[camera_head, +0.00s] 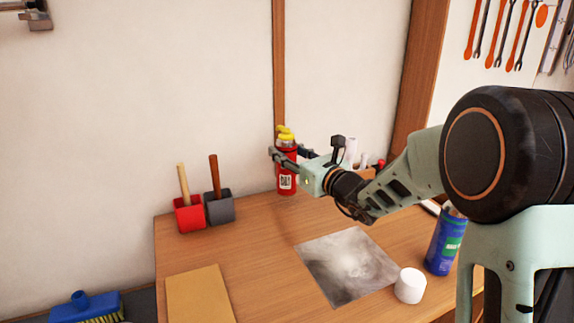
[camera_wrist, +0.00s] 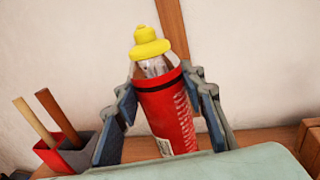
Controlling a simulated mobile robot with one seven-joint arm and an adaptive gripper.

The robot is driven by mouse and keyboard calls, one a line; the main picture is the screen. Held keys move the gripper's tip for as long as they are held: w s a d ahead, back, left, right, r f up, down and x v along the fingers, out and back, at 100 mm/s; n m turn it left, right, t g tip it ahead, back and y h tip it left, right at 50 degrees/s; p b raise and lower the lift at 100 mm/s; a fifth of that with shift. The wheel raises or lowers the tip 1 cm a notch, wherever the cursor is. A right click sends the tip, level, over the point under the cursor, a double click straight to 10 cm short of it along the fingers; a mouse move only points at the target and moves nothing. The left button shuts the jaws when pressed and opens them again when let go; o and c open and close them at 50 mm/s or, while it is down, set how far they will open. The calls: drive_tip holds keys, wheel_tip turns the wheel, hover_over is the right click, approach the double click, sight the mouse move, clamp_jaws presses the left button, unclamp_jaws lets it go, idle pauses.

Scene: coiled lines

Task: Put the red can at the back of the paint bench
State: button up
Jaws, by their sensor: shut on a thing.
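The red can (camera_head: 287,181) with a yellow cap is upright at the back edge of the wooden bench (camera_head: 255,243), close to the wall. My gripper (camera_head: 284,160) is shut around its upper body, reaching in from the right. In the wrist view the red can (camera_wrist: 170,115) stands between the two fingers of my gripper (camera_wrist: 160,108), with its yellow top above them. Whether its base touches the bench top is hard to tell.
A red holder (camera_head: 188,215) and a grey holder (camera_head: 219,208) with wooden handles stand left of the can. A grey sheet (camera_head: 345,262), a white cup (camera_head: 410,285), a blue can (camera_head: 445,243) and a tan board (camera_head: 198,294) lie nearer the front. Bare bench lies between.

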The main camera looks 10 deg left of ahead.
drive_tip(key=shift+w+f+b, duration=0.15)
drive_tip(key=shift+f+b, duration=0.15)
drive_tip(key=shift+f, duration=1.3)
drive_tip(key=shift+f, duration=0.2)
drive_tip(key=o, duration=1.4)
drive_tip(key=shift+r, duration=0.2)
drive_tip(key=v, duration=1.2)
drive_tip(key=shift+f+p, duration=0.1)
drive_tip(key=shift+p, duration=0.25)
